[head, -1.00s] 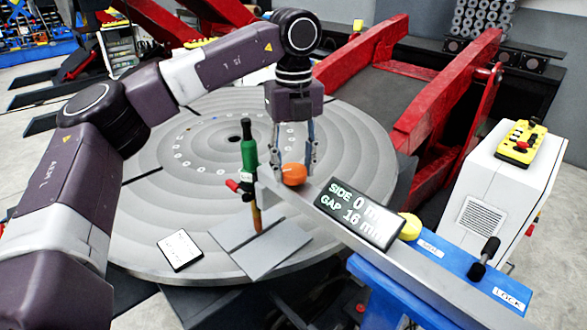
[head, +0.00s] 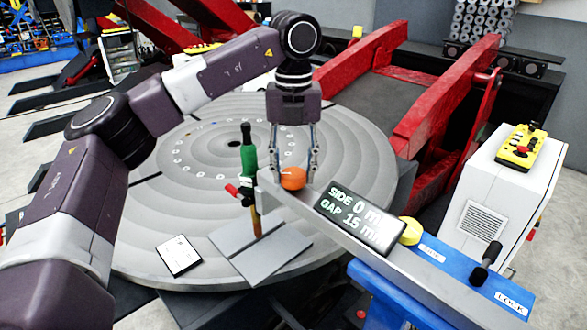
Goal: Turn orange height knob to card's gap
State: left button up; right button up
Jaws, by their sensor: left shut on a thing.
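The orange height knob (head: 293,178) sits on the grey bar near its left end. My left gripper (head: 293,170) reaches down over it, with its fingers closed on either side of the knob. The display (head: 360,220) on the bar reads SIDE 0 and GAP 15, with its units partly cut off. The white card (head: 179,255) lies on the round table at the front left; its writing is too small to read. The green torch (head: 248,152) stands upright beside the bar's end, its copper tip over the grey plates (head: 262,250). My right gripper is not in view.
A yellow knob (head: 411,231) and a black lever (head: 487,258) by the LOCK label sit on the bar's right part. The round table (head: 340,130) has free room behind the torch. A white cabinet (head: 510,190) with a yellow pendant (head: 521,147) stands right.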

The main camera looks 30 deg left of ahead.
aim_at(294, 173)
pick_arm(q)
jog(key=o, duration=1.2)
jog(key=shift+c, duration=0.2)
notch_tip(294, 173, up, 12)
